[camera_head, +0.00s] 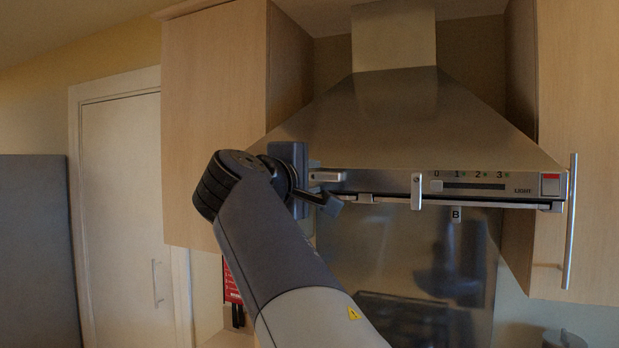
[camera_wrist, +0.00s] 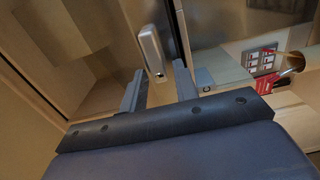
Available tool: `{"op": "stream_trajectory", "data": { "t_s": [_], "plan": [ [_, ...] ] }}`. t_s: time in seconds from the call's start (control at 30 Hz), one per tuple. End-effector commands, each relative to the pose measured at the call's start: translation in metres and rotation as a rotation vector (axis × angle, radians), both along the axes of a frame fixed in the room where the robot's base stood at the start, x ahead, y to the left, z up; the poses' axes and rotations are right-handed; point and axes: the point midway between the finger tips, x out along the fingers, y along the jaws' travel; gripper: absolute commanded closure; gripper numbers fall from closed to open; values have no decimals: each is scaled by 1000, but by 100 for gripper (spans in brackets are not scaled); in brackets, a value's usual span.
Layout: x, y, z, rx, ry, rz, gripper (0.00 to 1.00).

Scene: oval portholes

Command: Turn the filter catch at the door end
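The range hood (camera_head: 400,120) has two pale metal catches on its front lower edge. The catch nearer the door (camera_head: 327,177) lies sideways, roughly level; the other catch (camera_head: 416,191) hangs upright. My gripper (camera_head: 322,182) is at the hood's left front corner, beside the door-end catch, with a dark finger below it. In the wrist view my gripper (camera_wrist: 158,84) is open, its two fingers apart. A silver catch (camera_wrist: 151,50) shows ahead between and beyond the fingertips; I cannot tell whether either finger touches it. My arm hides part of the hood's left end.
The door (camera_head: 125,210) is at the left. A wooden cabinet (camera_head: 212,120) stands close behind my wrist. The control slider (camera_head: 470,186), red-marked light switch (camera_head: 550,184) and a tag B (camera_head: 456,214) are to the right. A bar handle (camera_head: 570,225) sticks out at far right.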

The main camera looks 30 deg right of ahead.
Motion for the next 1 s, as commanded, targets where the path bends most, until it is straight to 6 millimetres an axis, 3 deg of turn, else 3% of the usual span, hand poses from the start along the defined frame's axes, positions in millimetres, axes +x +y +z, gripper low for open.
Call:
{"op": "stream_trajectory", "data": {
  "t_s": [0.33, 0.73, 1.0],
  "plan": [
    [0, 0, 0, 0, 0, 0, 100],
    [0, 0, -1, 22, -28, 0, 100],
    [0, 0, -3, 119, -153, 1, 100]
  ]
}}
